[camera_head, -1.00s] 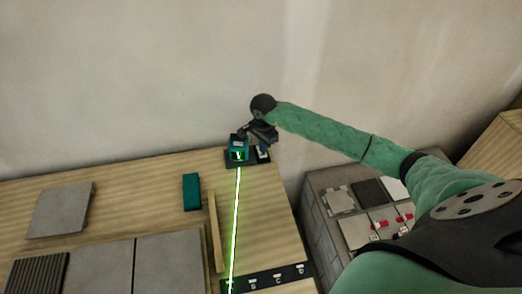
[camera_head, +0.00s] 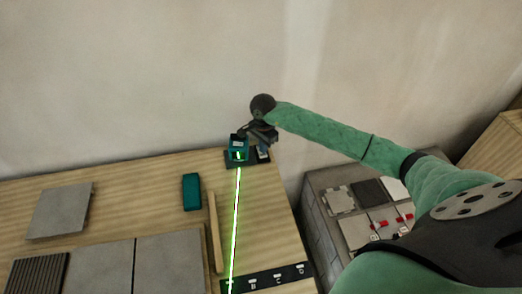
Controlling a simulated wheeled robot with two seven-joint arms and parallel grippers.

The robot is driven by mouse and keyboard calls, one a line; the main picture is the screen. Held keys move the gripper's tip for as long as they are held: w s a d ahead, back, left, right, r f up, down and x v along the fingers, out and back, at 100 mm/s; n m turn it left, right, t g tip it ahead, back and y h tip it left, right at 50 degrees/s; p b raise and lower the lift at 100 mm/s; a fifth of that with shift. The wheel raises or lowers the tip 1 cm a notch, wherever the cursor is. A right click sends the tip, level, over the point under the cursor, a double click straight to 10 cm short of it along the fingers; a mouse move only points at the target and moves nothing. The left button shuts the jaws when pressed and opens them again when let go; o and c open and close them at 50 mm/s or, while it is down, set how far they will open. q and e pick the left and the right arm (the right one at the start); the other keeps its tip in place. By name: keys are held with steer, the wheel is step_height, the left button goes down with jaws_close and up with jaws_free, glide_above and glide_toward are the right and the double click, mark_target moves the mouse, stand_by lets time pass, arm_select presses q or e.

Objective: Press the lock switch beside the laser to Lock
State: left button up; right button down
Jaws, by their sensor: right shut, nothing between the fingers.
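The teal laser (camera_head: 238,149) stands on a dark base plate at the back edge of the wooden table, and its green line runs forward over the wood. The lock switch (camera_head: 263,154) is a small pale and dark piece on the plate, just right of the laser. My right gripper (camera_head: 262,142) is shut and empty, pointing down directly above the switch. It partly hides the switch's rear, and I cannot tell whether the fingertips touch it. The switch's position is too small to read. My left gripper is not in view.
A teal block (camera_head: 191,192) and a wooden strip (camera_head: 215,232) lie left of the green line. Grey tiles (camera_head: 170,265) cover the front left. A black lettered strip (camera_head: 265,279) lies at the front. A grey case (camera_head: 325,215) with tiles and red parts stands right of the table.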

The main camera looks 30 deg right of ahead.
steer(key=shift+f+b, duration=0.9)
steer(key=shift+f, duration=0.15)
stand_by(0.8)
steer(key=shift+r, duration=0.1)
steer(key=shift+r+p, duration=0.55)
steer(key=shift+r, duration=2.9)
